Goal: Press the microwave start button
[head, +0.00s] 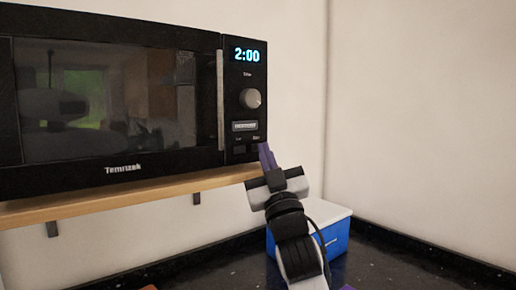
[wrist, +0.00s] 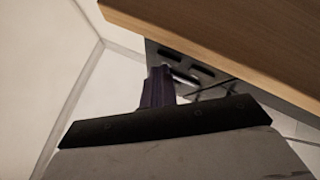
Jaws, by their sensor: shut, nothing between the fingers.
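The black microwave (head: 115,95) sits on a wooden shelf at the left in the head view, its door closed and its display reading 2:00. Its control panel (head: 245,110) has a round silver knob and a light bar, with small buttons (head: 254,147) at the bottom. My gripper (head: 266,150) is shut and empty, its purple fingers pointing up at the panel's lower right corner. Whether the fingertips touch a button cannot be told. In the wrist view the shut fingers (wrist: 158,80) stand before a dark grey slotted surface.
The wooden shelf (head: 130,193) runs under the microwave, and its edge (wrist: 220,50) is close to my fingers in the wrist view. A blue box with a white lid (head: 337,240) stands on the dark counter behind my arm. The right wall area is clear.

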